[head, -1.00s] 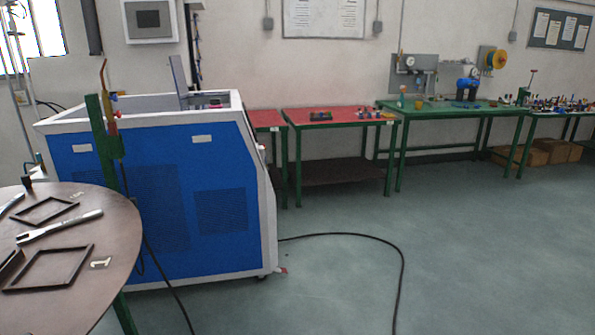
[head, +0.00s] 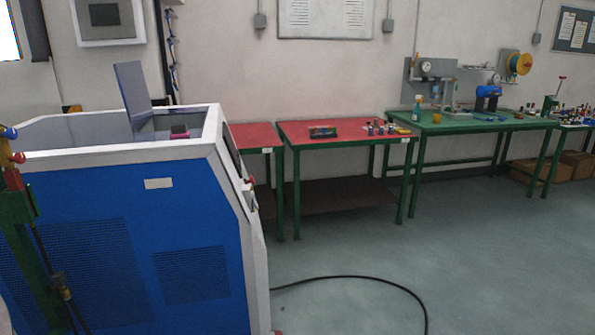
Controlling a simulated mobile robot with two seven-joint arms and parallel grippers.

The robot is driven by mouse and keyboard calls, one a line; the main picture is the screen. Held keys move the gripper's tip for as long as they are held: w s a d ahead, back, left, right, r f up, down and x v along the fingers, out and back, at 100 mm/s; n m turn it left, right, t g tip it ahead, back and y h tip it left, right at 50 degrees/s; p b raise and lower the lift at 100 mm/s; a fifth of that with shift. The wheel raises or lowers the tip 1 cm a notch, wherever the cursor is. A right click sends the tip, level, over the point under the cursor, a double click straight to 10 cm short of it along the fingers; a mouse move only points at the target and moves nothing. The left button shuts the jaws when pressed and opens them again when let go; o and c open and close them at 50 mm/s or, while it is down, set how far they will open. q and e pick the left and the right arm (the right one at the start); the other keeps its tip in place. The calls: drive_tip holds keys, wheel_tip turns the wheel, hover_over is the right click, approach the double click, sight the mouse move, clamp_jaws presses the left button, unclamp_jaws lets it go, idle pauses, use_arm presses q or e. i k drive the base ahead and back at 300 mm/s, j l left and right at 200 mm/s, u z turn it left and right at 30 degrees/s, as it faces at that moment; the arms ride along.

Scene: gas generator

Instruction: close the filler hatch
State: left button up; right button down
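The gas generator is a blue and white cabinet (head: 100,220) at the left of the head view. Its filler hatch (head: 132,86) is a grey flap standing up, open, above the recessed top. A small dark and pink part (head: 180,131) sits in the recess to the right of the hatch. The inside of the recess is mostly hidden by the white rim. Neither of my grippers is in view.
A green stand with red and blue fittings (head: 18,200) is at the left edge, in front of the cabinet. Red-topped tables (head: 345,134) and a green bench (head: 460,122) line the back wall. A black cable (head: 350,277) lies on the floor. The right floor is open.

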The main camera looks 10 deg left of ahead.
sight(129, 76)
drive_tip(key=i+l+u, duration=0.1)
drive_tip(key=i+u, duration=0.25)
drive_tip(key=i+l+u, duration=0.2)
drive_tip(key=u, duration=0.15)
drive_tip(key=i+l+u, duration=0.35)
